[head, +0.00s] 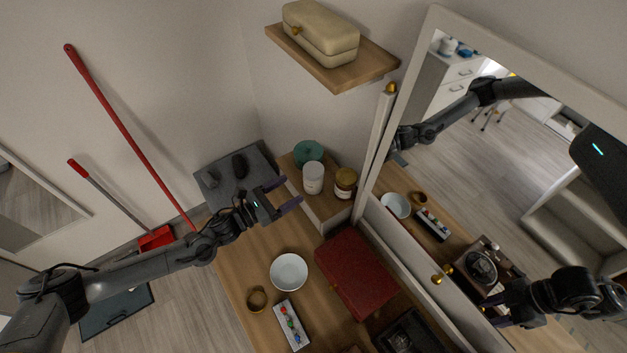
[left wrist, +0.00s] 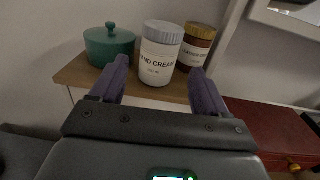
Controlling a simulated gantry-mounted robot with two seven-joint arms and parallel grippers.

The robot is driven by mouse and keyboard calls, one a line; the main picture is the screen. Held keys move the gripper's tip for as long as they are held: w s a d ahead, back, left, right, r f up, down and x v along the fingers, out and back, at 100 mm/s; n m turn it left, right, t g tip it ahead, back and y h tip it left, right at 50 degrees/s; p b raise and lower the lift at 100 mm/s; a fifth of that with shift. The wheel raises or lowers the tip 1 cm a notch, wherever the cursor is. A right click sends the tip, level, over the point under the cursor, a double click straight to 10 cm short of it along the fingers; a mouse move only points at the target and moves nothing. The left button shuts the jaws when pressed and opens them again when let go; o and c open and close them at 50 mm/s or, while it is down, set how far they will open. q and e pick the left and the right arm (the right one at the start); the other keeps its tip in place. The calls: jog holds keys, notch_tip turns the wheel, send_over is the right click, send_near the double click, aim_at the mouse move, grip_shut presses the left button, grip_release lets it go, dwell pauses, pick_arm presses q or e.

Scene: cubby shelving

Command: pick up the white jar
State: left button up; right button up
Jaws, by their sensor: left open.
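The white jar (head: 313,178) stands upright on a small raised wooden shelf (head: 325,208) in the head view. In the left wrist view the white jar (left wrist: 160,55) has a grey lid and a "hand cream" label. My left gripper (head: 289,192) is open and empty, just short of the jar. In the left wrist view its purple fingers (left wrist: 160,80) are spread to either side of the jar's lower part, apart from it. My right gripper (head: 497,305) is at the lower right in the head view; whether its jaws are open is unclear.
A teal lidded pot (left wrist: 108,46) stands left of the jar and a brown jar (left wrist: 196,46) close on its right. A red box (head: 355,272), a white bowl (head: 289,272) and a brown ring (head: 257,299) lie on the lower wooden top. A mirror (head: 480,150) stands at the right.

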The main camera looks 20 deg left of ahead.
aim_at(305, 180)
pick_arm(q)
jog(key=x, duration=0.3)
jog(key=shift+w+d, duration=0.2)
jog(key=shift+d, duration=0.1)
jog(key=shift+x, duration=2.9)
jog(key=shift+r, duration=0.1)
jog(key=shift+a, duration=0.1)
jog(key=c, duration=0.9)
